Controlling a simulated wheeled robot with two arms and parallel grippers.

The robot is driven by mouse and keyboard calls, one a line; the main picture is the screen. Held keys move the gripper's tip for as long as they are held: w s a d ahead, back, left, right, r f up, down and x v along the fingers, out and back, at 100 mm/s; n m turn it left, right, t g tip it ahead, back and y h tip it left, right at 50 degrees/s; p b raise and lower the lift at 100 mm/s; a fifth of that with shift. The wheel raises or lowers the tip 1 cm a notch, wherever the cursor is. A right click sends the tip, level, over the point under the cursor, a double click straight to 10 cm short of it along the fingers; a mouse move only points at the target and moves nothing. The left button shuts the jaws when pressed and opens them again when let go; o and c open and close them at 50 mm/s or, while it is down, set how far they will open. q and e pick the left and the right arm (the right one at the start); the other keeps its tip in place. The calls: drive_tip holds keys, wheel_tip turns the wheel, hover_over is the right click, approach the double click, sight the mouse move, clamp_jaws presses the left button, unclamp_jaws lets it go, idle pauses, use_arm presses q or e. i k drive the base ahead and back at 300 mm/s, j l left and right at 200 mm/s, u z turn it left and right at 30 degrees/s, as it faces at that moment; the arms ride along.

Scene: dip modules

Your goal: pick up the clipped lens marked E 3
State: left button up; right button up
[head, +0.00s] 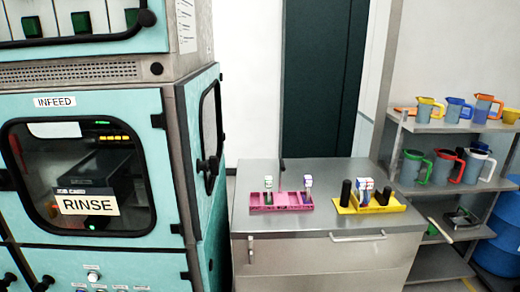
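A magenta tray (281,208) sits on the steel counter and holds several small upright pieces. At its left end stands a white piece with a green mark (268,182), and at its right end a blue-and-white piece with purple below (307,187). A yellow tray (350,208) to the right holds white, blue and red upright pieces (364,188) grouped between two black upright parts. Any of these may be clipped lenses, but their markings are too small to read, so I cannot tell which is E 3. Neither of my grippers shows in the head view.
A steel counter (262,172) has free room behind and between the trays. A teal machine (100,250) with a RINSE label stands at the left. A shelf rack (448,127) with colored jugs and a blue barrel (500,235) are at the right.

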sight(369, 183)
drive_tip(key=z, duration=1.05)
